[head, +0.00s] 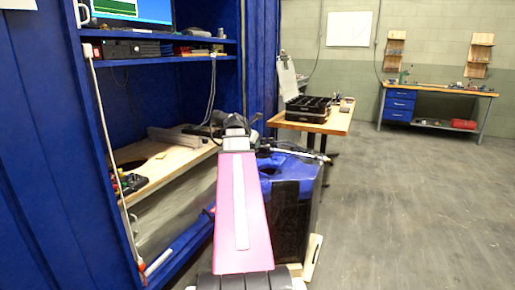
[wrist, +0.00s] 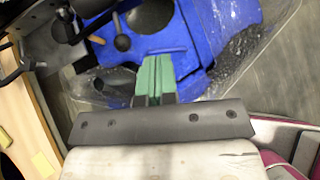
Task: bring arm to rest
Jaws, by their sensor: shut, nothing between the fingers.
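My gripper (wrist: 160,66) shows in the wrist view with its two green fingers side by side, closed together and empty. Its fingertips point at a blue surface (wrist: 232,28) with a dark round opening. I cannot tell whether they touch it. In the head view my pink arm reaches forward from the bottom centre, and its far part hides the fingers. The dark tank (head: 290,212) with a blue top (head: 296,164) stands just right of my arm.
Left is a blue cabinet with a wooden shelf (head: 168,164) and a monitor (head: 128,10). A wooden table (head: 338,121) carrying a black case (head: 309,108) stands behind the tank. A workbench (head: 446,89) is at the far wall. The grey floor on the right is clear.

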